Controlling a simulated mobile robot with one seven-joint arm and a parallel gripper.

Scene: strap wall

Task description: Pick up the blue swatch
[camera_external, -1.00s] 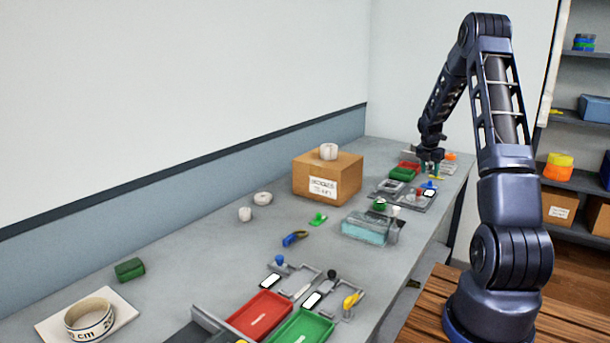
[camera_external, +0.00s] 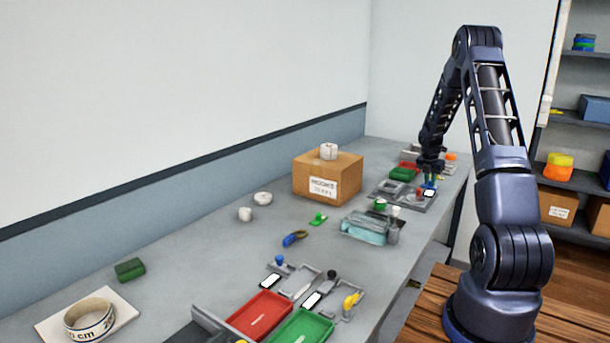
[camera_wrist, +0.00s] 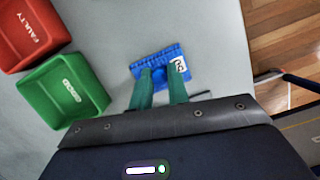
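The blue swatch (camera_wrist: 160,64) lies flat on the grey bench in the wrist view, with a white printed label at its right end. My gripper (camera_wrist: 161,80) has two teal fingers set apart, with their tips over the swatch's near edge. Nothing is clearly pinched between them. Whether the tips touch the swatch or hover above it I cannot tell. In the external view my gripper (camera_external: 430,174) is low over the far end of the bench.
A green GOOD tray (camera_wrist: 65,92) and a red FAULTY tray (camera_wrist: 28,30) stand left of the swatch. The bench edge and wooden floor (camera_wrist: 275,40) lie to the right.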

